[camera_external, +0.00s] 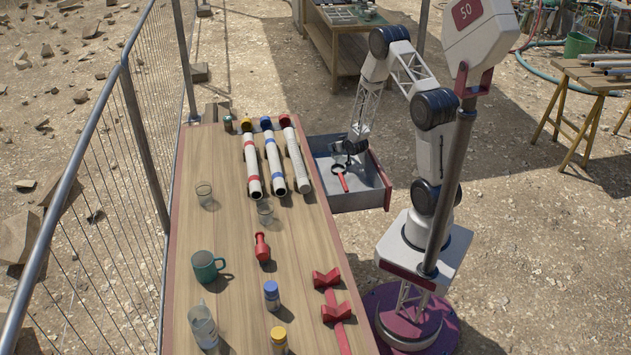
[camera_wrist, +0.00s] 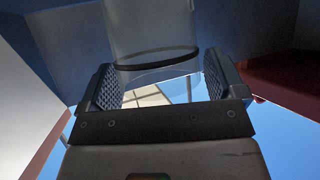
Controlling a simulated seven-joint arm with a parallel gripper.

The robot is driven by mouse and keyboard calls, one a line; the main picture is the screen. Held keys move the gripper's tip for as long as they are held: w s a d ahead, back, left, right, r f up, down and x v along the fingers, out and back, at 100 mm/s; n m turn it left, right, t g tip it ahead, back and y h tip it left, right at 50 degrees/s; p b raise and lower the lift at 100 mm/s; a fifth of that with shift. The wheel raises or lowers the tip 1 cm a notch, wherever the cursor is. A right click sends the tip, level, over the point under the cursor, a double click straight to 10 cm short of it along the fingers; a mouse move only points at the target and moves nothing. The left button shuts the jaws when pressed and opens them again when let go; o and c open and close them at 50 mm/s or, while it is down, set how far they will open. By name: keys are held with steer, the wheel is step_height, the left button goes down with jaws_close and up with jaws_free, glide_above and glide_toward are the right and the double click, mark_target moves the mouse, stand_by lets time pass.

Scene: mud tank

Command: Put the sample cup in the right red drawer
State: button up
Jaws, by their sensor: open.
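The red-edged drawer (camera_external: 376,200) is pulled out from the table's right side, its grey inside open to view. My gripper (camera_external: 352,148) is low over or in its far part. In the wrist view the two ridged jaws of my gripper (camera_wrist: 163,78) stand apart. A clear cup-like cylinder (camera_wrist: 150,30) with a dark band shows between or just beyond them; I cannot tell whether it touches either jaw. In the external view the arm's end hides this cup. A red-handled magnifier (camera_external: 341,181) lies in the drawer in front of my gripper.
Clear glasses (camera_external: 204,194) and (camera_external: 265,212), a green mug (camera_external: 206,267), a clear jug (camera_external: 203,326) and capped bottles (camera_external: 271,296) stand on the table (camera_external: 225,300). Striped tubes (camera_external: 273,165) lie near the drawer. A red holder (camera_external: 333,300) sits at the table's right edge.

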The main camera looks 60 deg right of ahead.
steer(key=v, duration=1.2)
stand_by(0.4)
stand_by(0.6)
steer(key=s+a+r+n+g+y, duration=0.1)
steer(key=a+r+g, duration=0.1)
steer(key=a+r, duration=0.75)
steer(key=s+a+r+n+g+y, duration=0.15)
steer(key=a+r, duration=0.45)
steer(key=r, duration=0.6)
steer(key=s+a+r+g, duration=0.1)
steer(key=s+a+r, duration=0.4)
steer(key=s, duration=0.3)
steer(key=s+a+r+n+g+y, duration=0.1)
steer(key=s+a+r+g, duration=0.1)
steer(key=s+a+r, duration=0.3)
steer(key=s+a+r+n+g+y, duration=0.1)
steer(key=s+a+r, duration=0.4)
steer(key=s, duration=0.5)
steer(key=shift+s+a+r+g, duration=0.25)
steer(key=shift+s+a+g, duration=0.1)
steer(key=shift+a+g, duration=0.15)
